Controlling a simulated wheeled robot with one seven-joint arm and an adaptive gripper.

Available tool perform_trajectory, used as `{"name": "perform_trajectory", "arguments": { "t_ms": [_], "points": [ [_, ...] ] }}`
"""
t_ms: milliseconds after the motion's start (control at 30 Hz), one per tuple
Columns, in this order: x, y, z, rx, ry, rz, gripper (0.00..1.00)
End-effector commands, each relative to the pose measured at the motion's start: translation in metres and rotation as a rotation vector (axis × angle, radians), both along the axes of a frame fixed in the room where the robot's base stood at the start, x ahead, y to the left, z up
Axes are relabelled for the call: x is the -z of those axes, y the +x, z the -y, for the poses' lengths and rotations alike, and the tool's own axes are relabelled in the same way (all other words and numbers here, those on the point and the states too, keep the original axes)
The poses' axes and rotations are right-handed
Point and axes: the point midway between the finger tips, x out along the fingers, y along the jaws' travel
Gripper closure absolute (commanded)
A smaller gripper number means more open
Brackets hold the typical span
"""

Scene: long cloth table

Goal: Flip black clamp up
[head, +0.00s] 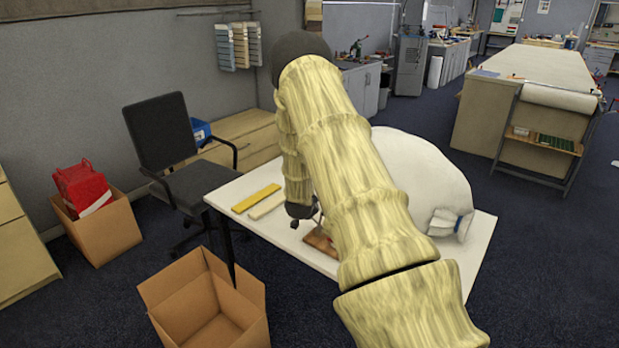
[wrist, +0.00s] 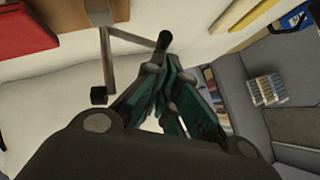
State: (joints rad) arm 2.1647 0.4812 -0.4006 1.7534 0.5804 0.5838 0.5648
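The clamp (wrist: 107,65) shows in the wrist view as grey metal bars with a dark round end and a small black block at the lower end. It stands by a brown wooden base (wrist: 72,18). In the head view the base (head: 320,243) lies on the white table, with the clamp mostly hidden by my arm. My gripper (wrist: 165,68) has its dark green fingers drawn together at the tips, just below the bar's dark round end. I see nothing held between them; contact with the bar is unclear. In the head view my gripper (head: 301,211) points down near the base.
A yellow strip (head: 256,198) and a pale strip (head: 267,206) lie on the table's left. A large white bag (head: 430,175) fills its back right. An office chair (head: 165,145) and an open cardboard box (head: 205,305) stand beside the table. A red item (wrist: 35,25) is near the base.

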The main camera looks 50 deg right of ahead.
Motion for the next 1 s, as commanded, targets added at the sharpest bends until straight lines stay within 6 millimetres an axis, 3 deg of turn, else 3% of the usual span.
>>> {"name": "perform_trajectory", "arguments": {
  "t_ms": [267,600,667,1000],
  "points": [
    [-0.004,0.001,-0.001,-0.002,0.0,0.001,1.0],
    [-0.043,-0.004,-0.007,-0.012,0.001,0.001,1.0],
    [-0.041,-0.005,-0.015,-0.014,0.001,0.001,1.0],
    [-0.071,-0.023,-0.046,-0.011,-0.001,0.001,1.0]
  ]
}}
